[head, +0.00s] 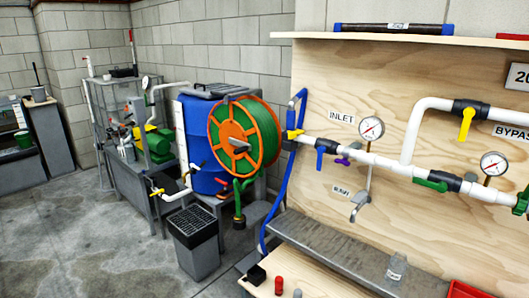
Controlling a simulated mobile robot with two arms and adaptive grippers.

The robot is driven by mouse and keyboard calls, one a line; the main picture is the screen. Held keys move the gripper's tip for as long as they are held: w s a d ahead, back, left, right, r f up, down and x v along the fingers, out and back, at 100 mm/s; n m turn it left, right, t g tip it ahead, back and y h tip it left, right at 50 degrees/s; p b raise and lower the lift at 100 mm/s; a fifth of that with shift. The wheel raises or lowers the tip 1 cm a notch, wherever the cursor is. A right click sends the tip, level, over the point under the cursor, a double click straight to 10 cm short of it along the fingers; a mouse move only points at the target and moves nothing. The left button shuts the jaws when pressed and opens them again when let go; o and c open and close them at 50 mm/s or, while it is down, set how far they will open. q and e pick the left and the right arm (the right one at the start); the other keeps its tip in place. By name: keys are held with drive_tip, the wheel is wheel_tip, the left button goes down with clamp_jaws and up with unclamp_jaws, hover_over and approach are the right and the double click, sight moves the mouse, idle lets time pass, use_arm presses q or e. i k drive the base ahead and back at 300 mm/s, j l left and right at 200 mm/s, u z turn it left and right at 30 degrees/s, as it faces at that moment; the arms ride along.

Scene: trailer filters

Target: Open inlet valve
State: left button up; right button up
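A white pipe (394,165) runs along a plywood board, with an INLET label (342,117) above its left end. A valve with a blue handle (320,157) sits below and left of the label; its handle hangs down, across the pipe. A yellow handle (294,134) is at the pipe's far left end, by the blue hose (283,190). A small purple handle (342,161) is just right of the blue one. I cannot tell for sure which handle is the inlet valve's. Neither of my grippers is in view.
Pressure gauges (371,128) stand on the pipe. A yellow valve handle (466,124) hangs on the upper bypass pipe; a green handle (430,184) is lower. A grey shelf (340,250) juts out below the board. A hose reel (244,138) and bin (196,241) stand left; floor is clear farther left.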

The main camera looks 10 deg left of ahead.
sight(321, 150)
drive_tip(key=z, duration=0.25)
drive_tip(key=i+j+z, duration=0.3)
drive_tip(key=j+z, duration=0.3)
drive_tip(key=i+j+z, duration=0.3)
drive_tip(key=j+z, duration=0.3)
drive_tip(key=k+j, duration=0.05)
drive_tip(key=j, duration=0.05)
